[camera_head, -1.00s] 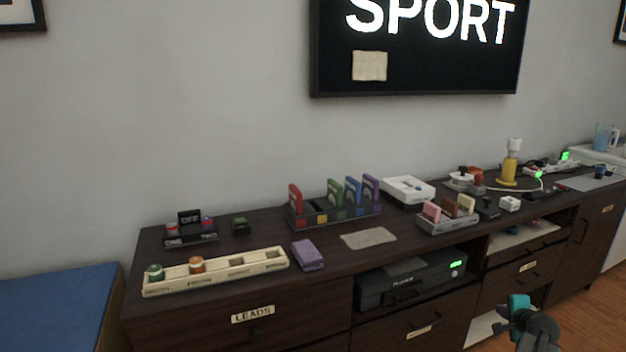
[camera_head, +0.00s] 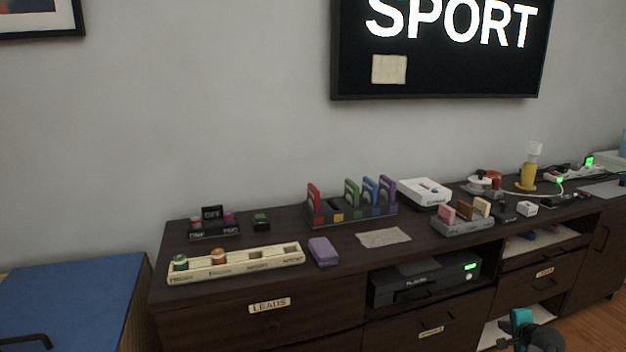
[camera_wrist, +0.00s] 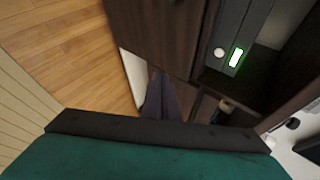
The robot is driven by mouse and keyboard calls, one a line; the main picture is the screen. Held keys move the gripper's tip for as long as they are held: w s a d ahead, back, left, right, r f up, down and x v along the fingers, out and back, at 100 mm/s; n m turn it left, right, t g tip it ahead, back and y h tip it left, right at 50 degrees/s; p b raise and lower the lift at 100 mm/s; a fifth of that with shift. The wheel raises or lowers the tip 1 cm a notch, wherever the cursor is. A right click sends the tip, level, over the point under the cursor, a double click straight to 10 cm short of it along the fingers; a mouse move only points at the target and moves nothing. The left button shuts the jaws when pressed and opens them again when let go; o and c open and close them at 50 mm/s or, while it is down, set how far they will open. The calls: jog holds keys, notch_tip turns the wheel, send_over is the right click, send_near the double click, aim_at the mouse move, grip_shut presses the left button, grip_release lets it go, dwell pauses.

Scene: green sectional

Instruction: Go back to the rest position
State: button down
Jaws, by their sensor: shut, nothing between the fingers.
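My gripper (camera_wrist: 158,90) shows in the wrist view as a dark narrow shape beyond the black and teal part of my arm. It is shut with nothing in it. In the head view, a teal and dark part of my arm (camera_head: 524,330) is at the lower right, in front of the cabinet (camera_head: 330,318) and apart from the things on its top. The fingertips cannot be made out in that view.
The cabinet top carries a cream tray (camera_head: 290,262), a purple block (camera_head: 323,251), a cloth (camera_head: 384,238) and a rack of coloured pieces (camera_head: 350,215). A blue-topped box (camera_head: 70,300) stands at left. Wooden floor (camera_wrist: 60,50) is clear in the wrist view.

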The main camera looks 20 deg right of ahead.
jog(key=w+a+f+n+g+y+p, duration=0.1)
jog(key=w+a+f+n+y+p, duration=0.2)
jog(key=a, duration=0.7)
jog(key=w+a+f+n+g+y+p, duration=0.15)
jog(key=w+a+f, duration=0.3)
jog(key=a, duration=0.45)
jog(key=s+a+f+n+g+y+p, duration=0.1)
jog(key=a+f+n+p, duration=0.2)
jog(key=a, duration=0.7)
jog(key=a+f+n+g+y+p, duration=0.2)
jog(key=a+f+n, duration=0.1)
jog(key=a, duration=0.7)
jog(key=s+a+f+n+g+p, duration=0.1)
jog(key=s+a+n+g+p, duration=0.2)
jog(key=s+a, duration=0.45)
jog(key=s+a+f+n+g+p, duration=0.1)
jog(key=s+a+n+g+p, duration=0.2)
jog(key=a, duration=0.7)
jog(key=s+a+r+n+g+h+p, duration=0.1)
jog(key=s+a+n+p, duration=0.1)
jog(key=s, duration=0.5)
jog(key=s+a+r+n+g+h+p, duration=0.1)
jog(key=s+a+n+g+p, duration=0.1)
jog(key=s+a, duration=0.3)
jog(key=shift+s+a+n+p, duration=0.25)
jog(key=shift+s+n+p, duration=0.5)
jog(key=shift+s, duration=0.85)
